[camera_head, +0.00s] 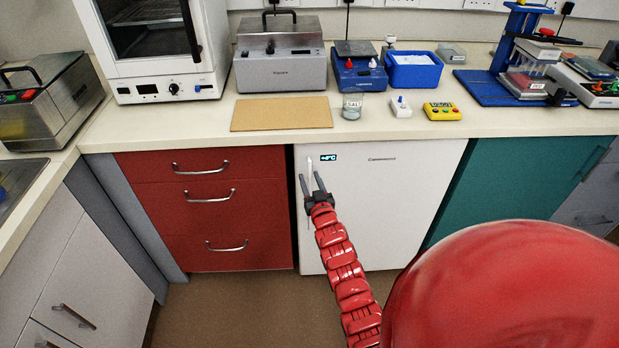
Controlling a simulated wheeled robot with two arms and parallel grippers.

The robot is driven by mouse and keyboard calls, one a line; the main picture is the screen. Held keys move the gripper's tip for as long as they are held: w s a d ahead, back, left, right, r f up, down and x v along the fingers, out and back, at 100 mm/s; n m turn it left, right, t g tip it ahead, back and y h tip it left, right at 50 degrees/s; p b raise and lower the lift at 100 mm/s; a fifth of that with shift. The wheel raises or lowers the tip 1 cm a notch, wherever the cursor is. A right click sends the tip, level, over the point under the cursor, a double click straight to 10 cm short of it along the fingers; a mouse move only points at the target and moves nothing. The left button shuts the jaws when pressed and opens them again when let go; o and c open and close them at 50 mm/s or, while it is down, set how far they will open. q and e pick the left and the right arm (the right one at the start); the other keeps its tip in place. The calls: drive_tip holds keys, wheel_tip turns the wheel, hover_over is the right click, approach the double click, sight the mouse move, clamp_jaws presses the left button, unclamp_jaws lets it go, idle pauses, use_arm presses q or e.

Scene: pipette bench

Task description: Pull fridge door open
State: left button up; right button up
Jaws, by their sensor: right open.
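The white fridge (385,205) stands under the counter, with a small lit temperature display (328,157) at its top left. Its door looks closed. A thin vertical handle (309,165) runs along the door's left edge. My right gripper (311,182) is in front of this left edge, with its two fingers open and pointing up. In the picture, the handle's upper part shows between and above the fingertips. I cannot tell whether the fingers touch it. My gripper hides part of the handle. My left gripper is not in view.
Red drawers (200,205) with metal handles are left of the fridge, and a teal cabinet (500,185) is right of it. The counter (205,122) above carries lab devices and a brown board (281,113). Brown floor (230,310) in front is clear.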

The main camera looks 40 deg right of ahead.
drive_tip(key=shift+w+d, duration=0.2)
drive_tip(key=shift+w, duration=0.25)
clamp_jaws()
idle(1.2)
